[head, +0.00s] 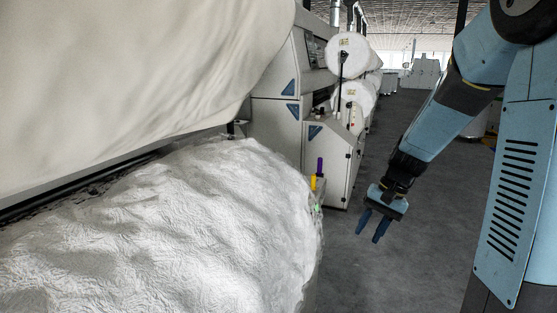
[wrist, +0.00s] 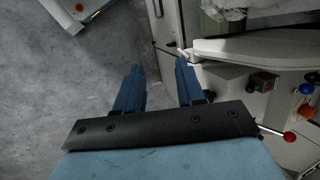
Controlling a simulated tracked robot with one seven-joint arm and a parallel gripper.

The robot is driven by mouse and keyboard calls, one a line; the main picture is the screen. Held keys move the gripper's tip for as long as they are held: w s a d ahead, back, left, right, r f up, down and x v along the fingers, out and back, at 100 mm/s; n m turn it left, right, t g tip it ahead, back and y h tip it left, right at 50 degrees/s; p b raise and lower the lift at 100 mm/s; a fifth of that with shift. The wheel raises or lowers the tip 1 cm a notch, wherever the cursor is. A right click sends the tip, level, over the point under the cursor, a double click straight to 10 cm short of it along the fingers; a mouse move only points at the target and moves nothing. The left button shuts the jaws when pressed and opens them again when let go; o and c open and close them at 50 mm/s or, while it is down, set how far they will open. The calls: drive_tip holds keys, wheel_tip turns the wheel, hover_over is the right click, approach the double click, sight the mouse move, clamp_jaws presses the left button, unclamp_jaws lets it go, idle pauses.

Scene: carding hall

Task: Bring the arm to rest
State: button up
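My gripper (head: 372,228) hangs from my blue arm on the right side of the head view, over the grey floor of the aisle. Its two blue fingers point downward and stand apart with nothing between them. In the wrist view my gripper (wrist: 158,78) also shows its two fingers spread and empty, with floor and the edge of a pale machine beyond them. The fingers appear to touch nothing.
A large heap of white fibre (head: 170,235) fills the lower left, below a big white roll (head: 120,70). Pale carding machines (head: 275,110) line the aisle's left side. The grey floor (head: 425,200) is clear. A machine panel has coloured knobs (wrist: 305,88).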

drive_tip(key=s+r+n+t+h, duration=0.4)
drive_tip(key=s+r+t, duration=0.2)
drive_tip(key=s+r, duration=0.9)
drive_tip(key=shift+s+r+t, duration=0.15)
drive_tip(key=shift+s+t, duration=0.15)
drive_tip(key=shift+s, duration=0.95)
drive_tip(key=shift+d, duration=0.1)
